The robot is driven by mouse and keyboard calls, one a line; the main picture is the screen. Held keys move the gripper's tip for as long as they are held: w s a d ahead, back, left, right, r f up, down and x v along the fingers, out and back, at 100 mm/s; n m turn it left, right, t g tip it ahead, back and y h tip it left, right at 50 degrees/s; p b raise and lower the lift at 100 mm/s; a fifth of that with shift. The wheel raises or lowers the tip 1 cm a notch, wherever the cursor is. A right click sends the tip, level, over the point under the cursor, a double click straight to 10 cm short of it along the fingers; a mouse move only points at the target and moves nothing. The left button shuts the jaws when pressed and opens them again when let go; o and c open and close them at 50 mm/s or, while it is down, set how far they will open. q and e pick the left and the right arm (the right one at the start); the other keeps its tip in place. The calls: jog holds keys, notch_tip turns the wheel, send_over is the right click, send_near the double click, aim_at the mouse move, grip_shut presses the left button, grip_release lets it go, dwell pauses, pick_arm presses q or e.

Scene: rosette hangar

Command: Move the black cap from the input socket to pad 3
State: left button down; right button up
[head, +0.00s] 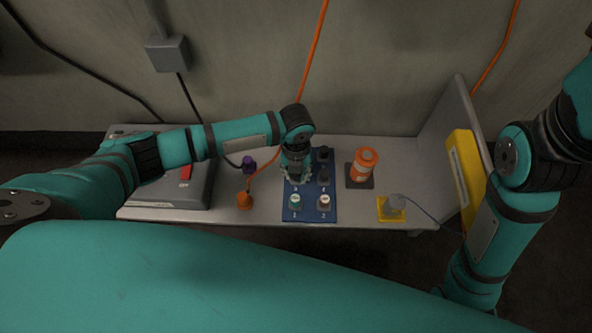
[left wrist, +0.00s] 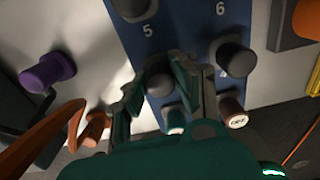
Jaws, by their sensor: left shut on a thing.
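My left gripper (head: 296,178) is over the left middle part of the blue numbered board (head: 311,215), around pad 3. In the left wrist view it is shut on a dark cap (left wrist: 157,82), between labels 5 and 4 and behind the teal-topped cap (left wrist: 173,119). I cannot tell whether the held cap touches the board. The pad 3 label is hidden by the gripper. Other dark caps stand on pad 4 (left wrist: 236,59) and pad 5 (left wrist: 131,6). I cannot make out which fixture is the input socket. My right gripper is out of sight.
A white-topped cap (head: 325,200) marked OFF stands on pad 2. Left of the board are a purple cap (head: 249,164) and an orange plug (head: 245,200). Right are an orange-and-white cylinder (head: 364,165) and a grey plug on a yellow plate (head: 384,215). Bare bench lies between them.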

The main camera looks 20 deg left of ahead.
pick_arm(q)
jog(key=c, duration=1)
grip_release()
notch_tip(320, 180, up, 12)
jog(key=shift+r, duration=0.1)
jog(key=shift+d, duration=0.1)
